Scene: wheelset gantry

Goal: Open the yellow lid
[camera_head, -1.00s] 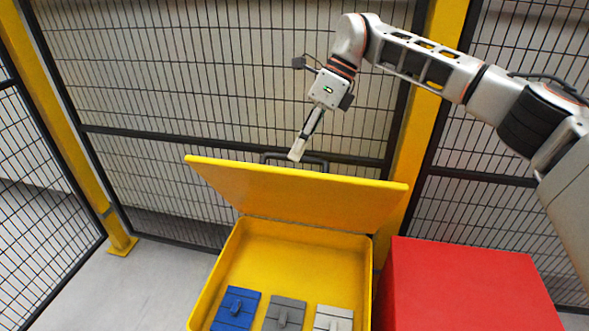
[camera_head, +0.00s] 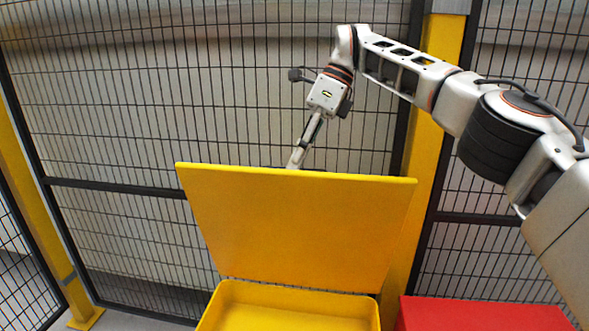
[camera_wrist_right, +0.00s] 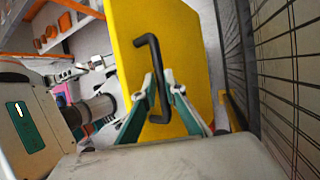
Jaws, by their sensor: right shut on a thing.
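The yellow lid (camera_head: 298,225) stands raised at the back of the yellow box (camera_head: 290,300) in the head view, with its inner face towards me. In the right wrist view the lid (camera_wrist_right: 185,60) shows its outer face with a black handle (camera_wrist_right: 152,75). My right gripper (camera_head: 294,164) reaches down behind the lid's top edge, its fingertips partly hidden there. In the right wrist view the right gripper (camera_wrist_right: 160,86) is shut on the black handle. My left gripper is not in view.
A red box (camera_head: 480,314) stands right of the yellow box. A black mesh fence (camera_head: 120,130) runs close behind the lid and my right arm, with a yellow post (camera_head: 428,130) to the right. Shelves show at the left in the wrist view.

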